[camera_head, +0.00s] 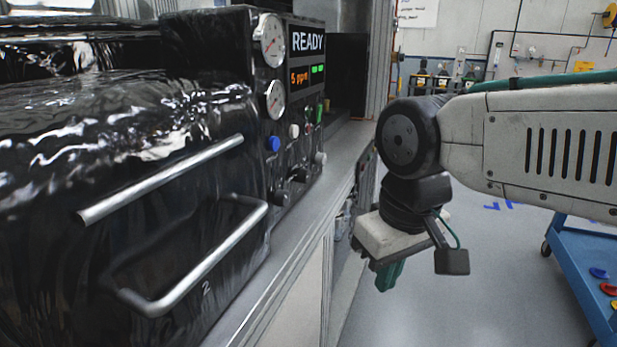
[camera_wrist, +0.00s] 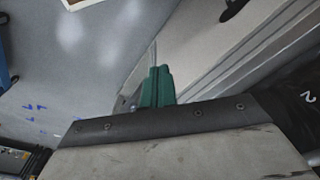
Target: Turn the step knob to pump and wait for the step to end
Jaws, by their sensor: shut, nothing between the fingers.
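The black machine's control panel in the head view has a display (camera_head: 308,42) reading READY, with 5 ppm in orange and small green text below. Two round gauges (camera_head: 270,40) sit left of the display. Below are a blue knob (camera_head: 273,143), a white knob (camera_head: 294,131) and dark knobs (camera_head: 299,174). I cannot read any knob's label, so I cannot tell which is the step knob. My gripper (camera_head: 389,275) is shut and empty, pointing down over the floor to the right of the panel, apart from it. Its green fingers show together in the wrist view (camera_wrist: 157,86).
Two metal bar handles (camera_head: 165,180) stick out from the machine's black front. A grey ledge (camera_head: 297,225) runs along below the panel. A blue cart (camera_head: 585,270) with coloured pieces stands at the right. The floor between ledge and cart is clear.

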